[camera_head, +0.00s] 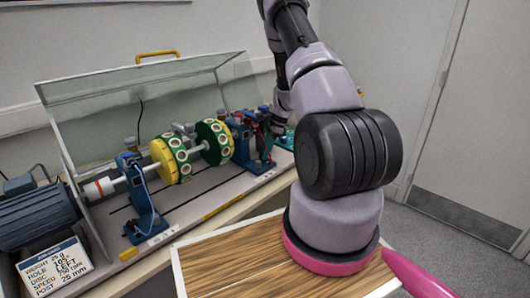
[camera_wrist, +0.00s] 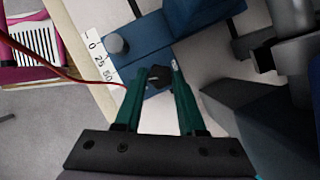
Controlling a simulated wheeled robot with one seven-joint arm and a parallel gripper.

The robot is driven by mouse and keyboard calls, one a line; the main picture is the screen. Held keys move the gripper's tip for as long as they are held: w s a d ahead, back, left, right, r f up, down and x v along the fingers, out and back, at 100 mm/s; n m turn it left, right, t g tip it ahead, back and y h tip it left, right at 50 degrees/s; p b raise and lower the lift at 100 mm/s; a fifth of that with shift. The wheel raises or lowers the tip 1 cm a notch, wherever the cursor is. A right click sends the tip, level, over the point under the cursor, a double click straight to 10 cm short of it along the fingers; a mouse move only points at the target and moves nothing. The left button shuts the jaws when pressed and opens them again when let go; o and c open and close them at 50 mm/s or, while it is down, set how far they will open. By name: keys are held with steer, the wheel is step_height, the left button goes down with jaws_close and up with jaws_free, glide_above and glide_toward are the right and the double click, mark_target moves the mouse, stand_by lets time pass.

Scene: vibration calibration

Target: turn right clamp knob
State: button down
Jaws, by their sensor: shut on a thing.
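The right clamp is a blue stand (camera_head: 243,138) at the right end of the shaft in the head view. Its blue base (camera_wrist: 140,42) also shows in the wrist view. A small dark clamp knob (camera_wrist: 158,77) stands on this base. My gripper (camera_wrist: 160,72) has a green finger on either side of the knob and is shut on it. The fingers partly cover the knob's sides. In the head view the arm reaches down behind the right stand, and the grip itself is too small to make out.
A red cable (camera_wrist: 60,72) runs at the left. Yellow and green discs (camera_head: 172,160), a left blue stand (camera_head: 140,195) and a raised clear cover (camera_head: 140,90) crowd the bench.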

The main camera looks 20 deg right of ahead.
stand_by(0.4)
steer(key=shift+c, duration=2.4)
jaws_free()
steer(key=v, duration=1)
steer(key=shift+r, duration=0.4)
steer(key=shift+d, duration=0.15)
